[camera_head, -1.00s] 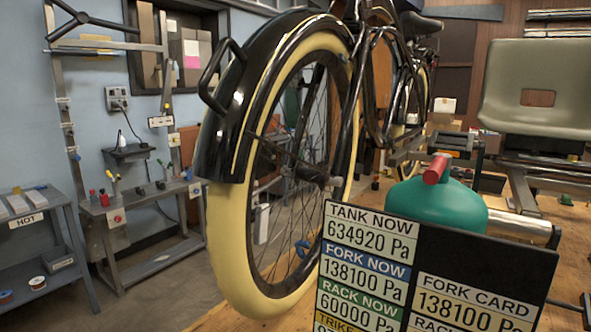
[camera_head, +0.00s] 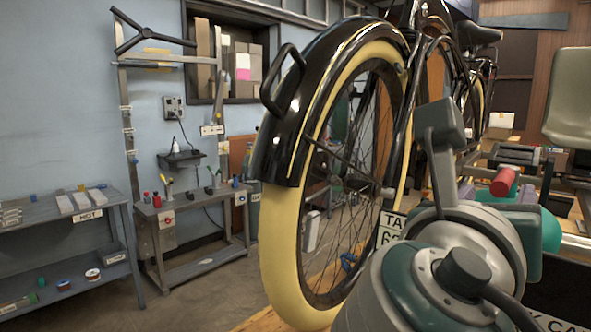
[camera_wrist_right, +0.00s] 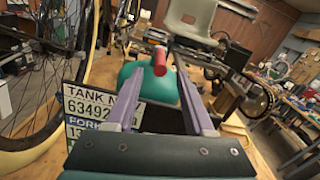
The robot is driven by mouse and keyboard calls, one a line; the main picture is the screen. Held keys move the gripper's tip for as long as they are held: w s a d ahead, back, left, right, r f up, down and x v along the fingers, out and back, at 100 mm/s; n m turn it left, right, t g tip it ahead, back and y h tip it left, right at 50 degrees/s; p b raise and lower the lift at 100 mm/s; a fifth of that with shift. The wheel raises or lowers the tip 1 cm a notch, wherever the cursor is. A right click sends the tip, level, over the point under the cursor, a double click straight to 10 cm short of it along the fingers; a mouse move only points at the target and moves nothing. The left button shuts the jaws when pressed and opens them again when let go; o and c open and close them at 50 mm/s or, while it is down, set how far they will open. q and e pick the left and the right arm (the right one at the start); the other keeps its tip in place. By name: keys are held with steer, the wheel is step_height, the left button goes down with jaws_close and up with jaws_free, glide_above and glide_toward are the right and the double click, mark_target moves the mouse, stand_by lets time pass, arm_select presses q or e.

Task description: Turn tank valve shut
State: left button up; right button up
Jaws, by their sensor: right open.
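The tank (camera_head: 551,231) is a rounded teal vessel on the wooden bench, mostly hidden behind my right arm in the head view. It also shows in the wrist view (camera_wrist_right: 137,78). Its valve has a red handle (camera_head: 504,181), seen in the wrist view (camera_wrist_right: 159,62) standing up from the tank top. My right gripper (camera_wrist_right: 157,68) is open and empty. Its two purple-grey fingers point toward the tank, with the red handle lying between their tips in the picture. I cannot tell how far ahead the handle is. My left gripper is out of view.
A black board with readings (camera_wrist_right: 90,112) stands left of the fingers; the tank reading begins 63492. The bicycle's cream-tyred wheel (camera_head: 290,260) rises left of my right arm. A grey bench (camera_head: 190,232) and shelf are along the left wall.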

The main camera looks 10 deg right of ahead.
mark_target(497, 193)
steer(key=x, duration=0.5)
steer(key=shift+c, duration=0.2)
steer(key=shift+s, duration=0.1)
jaws_close()
stand_by(1.1)
